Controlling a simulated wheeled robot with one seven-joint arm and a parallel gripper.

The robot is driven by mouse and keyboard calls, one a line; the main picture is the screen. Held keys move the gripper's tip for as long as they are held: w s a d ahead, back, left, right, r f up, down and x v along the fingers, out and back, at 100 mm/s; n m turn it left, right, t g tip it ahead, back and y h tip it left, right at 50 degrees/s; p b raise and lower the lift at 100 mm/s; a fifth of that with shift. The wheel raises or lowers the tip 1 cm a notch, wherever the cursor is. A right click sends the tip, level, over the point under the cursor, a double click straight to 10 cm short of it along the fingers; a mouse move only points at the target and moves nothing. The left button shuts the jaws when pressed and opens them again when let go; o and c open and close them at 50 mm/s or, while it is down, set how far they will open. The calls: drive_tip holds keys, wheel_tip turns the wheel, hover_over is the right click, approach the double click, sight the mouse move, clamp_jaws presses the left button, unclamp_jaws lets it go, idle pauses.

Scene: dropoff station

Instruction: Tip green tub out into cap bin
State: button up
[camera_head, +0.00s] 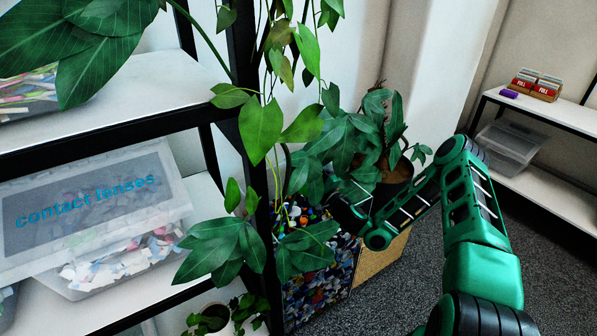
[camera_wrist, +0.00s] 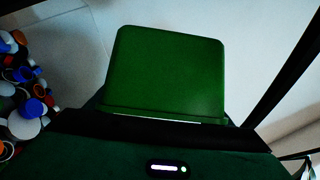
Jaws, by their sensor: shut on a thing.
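The green tub (camera_wrist: 165,72) fills the middle of the wrist view, with a smooth closed face toward the camera. Its opening and contents are hidden, and I cannot tell how far it is tilted. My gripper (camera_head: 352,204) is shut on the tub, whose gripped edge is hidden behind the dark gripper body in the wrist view. In the head view, leaves and my arm hide the tub. The cap bin (camera_head: 322,284) has patterned sides and colourful caps in it. Its caps also show at the left of the wrist view (camera_wrist: 27,105), beside the tub.
A leafy plant (camera_head: 262,130) hangs in front of the bin and gripper. A black-framed shelf (camera_head: 110,95) at left holds a clear contact lenses box (camera_head: 90,205). A potted plant (camera_head: 395,180) stands behind my gripper. Another shelf (camera_head: 550,112) stands at right. Carpet (camera_head: 385,300) is clear.

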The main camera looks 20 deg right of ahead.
sight(301, 157)
wheel_tip(301, 157, up, 9)
drive_tip(key=shift+f, duration=0.1)
idle(0.4)
